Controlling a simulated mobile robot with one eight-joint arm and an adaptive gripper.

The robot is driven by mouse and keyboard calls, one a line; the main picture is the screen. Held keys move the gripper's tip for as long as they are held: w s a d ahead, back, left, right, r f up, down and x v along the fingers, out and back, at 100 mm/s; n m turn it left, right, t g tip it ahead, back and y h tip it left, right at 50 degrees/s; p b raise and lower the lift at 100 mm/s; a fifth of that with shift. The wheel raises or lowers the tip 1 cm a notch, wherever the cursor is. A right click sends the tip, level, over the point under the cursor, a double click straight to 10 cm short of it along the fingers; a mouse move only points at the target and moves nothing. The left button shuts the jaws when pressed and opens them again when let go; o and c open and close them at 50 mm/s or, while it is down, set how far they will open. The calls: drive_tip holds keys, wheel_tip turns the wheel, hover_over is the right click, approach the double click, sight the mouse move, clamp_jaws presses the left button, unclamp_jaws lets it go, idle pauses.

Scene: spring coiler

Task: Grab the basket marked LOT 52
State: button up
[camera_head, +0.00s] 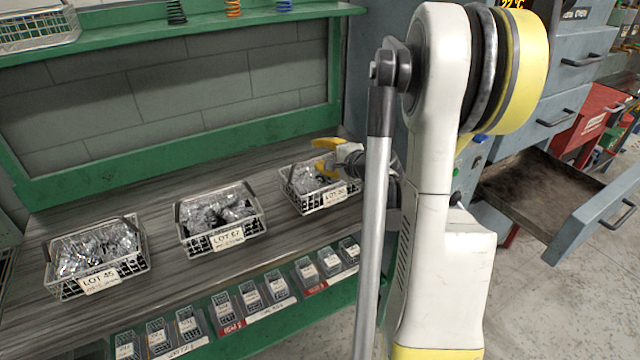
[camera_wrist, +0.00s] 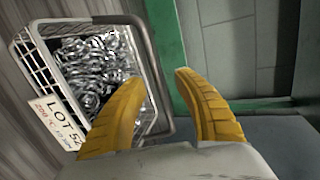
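The LOT 52 basket (camera_wrist: 30,62) is a wire basket of shiny metal coils with a white tag (camera_wrist: 58,118), at the left of the wrist view. In the head view it is the rightmost basket (camera_head: 296,200) on the bench, its tag too small to read surely. Its grey handle (camera_wrist: 158,78) runs along the basket's right side in the wrist view and passes between my fingers. My gripper (camera_wrist: 162,80) is open, its yellow fingers apart on either side of the handle. In the head view my gripper (camera_head: 328,157) is over the basket's right back part.
The LOT 67 basket (camera_head: 222,240) and LOT 45 basket (camera_head: 97,278) stand to the left on the bench (camera_head: 160,262). Small labelled bins (camera_head: 250,297) line the front edge. A green frame (camera_head: 180,168) stands behind. An open drawer (camera_head: 540,195) juts out at right.

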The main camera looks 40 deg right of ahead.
clamp_jaws()
